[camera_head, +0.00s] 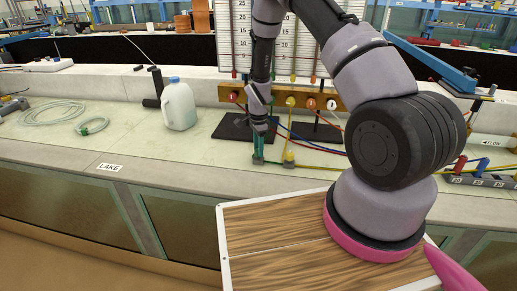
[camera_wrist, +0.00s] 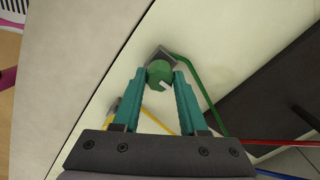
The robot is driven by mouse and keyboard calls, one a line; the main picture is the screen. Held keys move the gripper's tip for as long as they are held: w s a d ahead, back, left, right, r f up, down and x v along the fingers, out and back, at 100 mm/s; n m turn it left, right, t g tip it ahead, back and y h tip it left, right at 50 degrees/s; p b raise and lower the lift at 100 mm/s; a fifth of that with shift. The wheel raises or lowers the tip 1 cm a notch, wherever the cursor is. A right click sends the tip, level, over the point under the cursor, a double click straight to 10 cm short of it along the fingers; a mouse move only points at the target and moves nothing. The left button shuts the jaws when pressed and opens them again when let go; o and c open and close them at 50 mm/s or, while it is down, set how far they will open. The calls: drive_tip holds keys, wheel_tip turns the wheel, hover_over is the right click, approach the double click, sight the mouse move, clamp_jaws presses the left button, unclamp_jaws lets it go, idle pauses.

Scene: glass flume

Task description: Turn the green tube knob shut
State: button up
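The green tube knob (camera_wrist: 159,73) is round with a pale notch or mark on its lower right side. It sits on a grey block, with a green tube (camera_wrist: 197,80) running off to the right. My gripper (camera_wrist: 161,76) points down at it, its two teal fingertips on either side of the knob. The fingers are spread about a knob's width apart; I cannot tell whether they touch it. In the head view my gripper (camera_head: 260,150) is low over the bench, and its fingers and wrist hide the knob.
A yellow tube and valve (camera_head: 290,130) stand close to the right of my gripper. Black base plates (camera_head: 232,128) lie behind it, under a wooden rail with several knobs. Red and blue tubes run right. A white jug (camera_head: 179,105) and coiled hoses (camera_head: 55,112) are at left.

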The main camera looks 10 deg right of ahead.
clamp_jaws()
drive_tip(key=shift+n, duration=0.3)
drive_tip(key=n, duration=1.1)
drive_tip(key=shift+n, duration=0.3)
drive_tip(key=n, duration=1.1)
drive_tip(key=shift+n, duration=0.4)
